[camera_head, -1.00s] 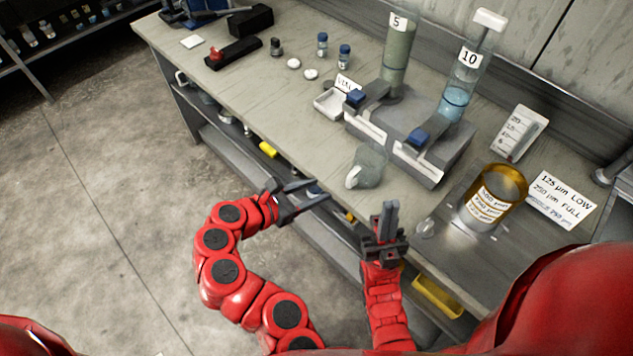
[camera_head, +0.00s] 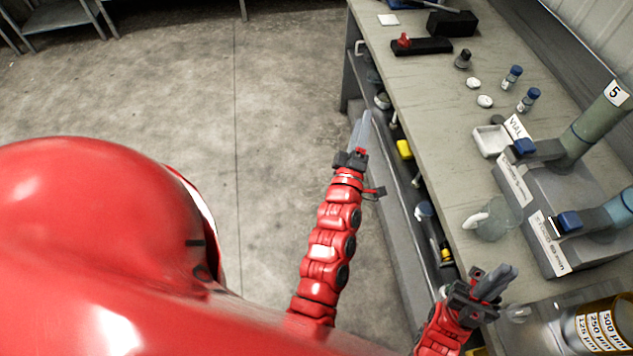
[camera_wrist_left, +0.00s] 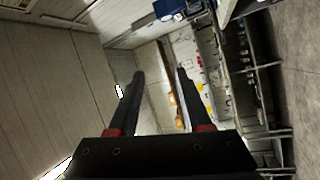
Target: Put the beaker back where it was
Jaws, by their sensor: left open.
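The clear beaker (camera_head: 494,220) with a white handle stands on the bench top near its front edge, in front of the grey block that holds the tubes. My left gripper (camera_head: 362,130) is open and empty. It is over the floor side of the bench front, to the left of the beaker and apart from it. In the left wrist view its two dark fingers (camera_wrist_left: 158,95) are spread with nothing between them. My right gripper (camera_head: 492,280) is just below the beaker in the head view, near the bench edge. Its finger gap is not clear.
The grey block (camera_head: 540,205) with blue-clamped tubes stands right of the beaker. An amber jar (camera_head: 600,325) is at the lower right. A white tray (camera_head: 490,141), vials (camera_head: 528,100) and white caps sit farther back. Open floor (camera_head: 240,110) lies left of the bench.

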